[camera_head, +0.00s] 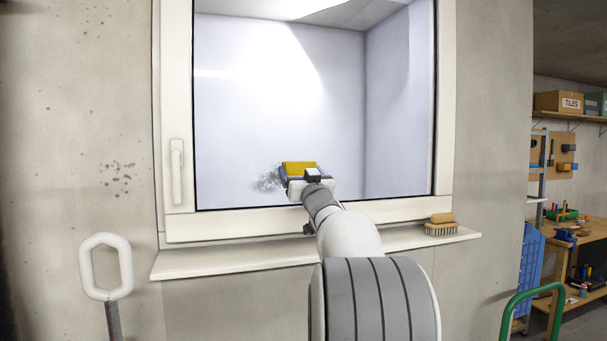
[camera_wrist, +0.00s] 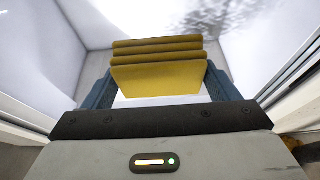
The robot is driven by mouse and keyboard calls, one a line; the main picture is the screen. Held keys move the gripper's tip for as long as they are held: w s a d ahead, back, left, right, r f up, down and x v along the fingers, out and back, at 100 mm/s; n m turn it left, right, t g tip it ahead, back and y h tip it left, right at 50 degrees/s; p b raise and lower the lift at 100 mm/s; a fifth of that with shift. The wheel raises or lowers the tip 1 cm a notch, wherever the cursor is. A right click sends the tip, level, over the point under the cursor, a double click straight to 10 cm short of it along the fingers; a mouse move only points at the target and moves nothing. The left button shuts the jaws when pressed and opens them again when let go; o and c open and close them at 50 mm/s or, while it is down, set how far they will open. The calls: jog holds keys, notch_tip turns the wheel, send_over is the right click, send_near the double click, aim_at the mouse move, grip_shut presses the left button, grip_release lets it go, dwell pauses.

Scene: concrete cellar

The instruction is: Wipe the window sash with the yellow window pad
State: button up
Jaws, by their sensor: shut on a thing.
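The window sash (camera_head: 308,221) has a white frame around a large glass pane (camera_head: 260,120), with a handle (camera_head: 177,172) on its left side. A grey smudge (camera_head: 268,181) shows low on the pane, and it also shows at the top of the wrist view (camera_wrist: 200,22). My gripper (camera_head: 299,172) is at the lower middle of the pane, shut on the yellow window pad (camera_head: 298,166). In the wrist view the pad (camera_wrist: 158,76) sits between the two blue fingers. Whether the pad touches the glass I cannot tell.
A brush (camera_head: 441,225) lies on the right end of the white sill (camera_head: 230,262). A pale loop handle (camera_head: 106,266) stands at the lower left, and a green rail (camera_head: 535,292) at the lower right. A workbench (camera_head: 590,235) and shelf are further back on the right.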

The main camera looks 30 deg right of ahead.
aim_at(290, 174)
jog(key=shift+w+d+p, duration=0.25)
jog(key=shift+w+p, duration=0.1)
jog(key=shift+w, duration=0.65)
dwell(0.3)
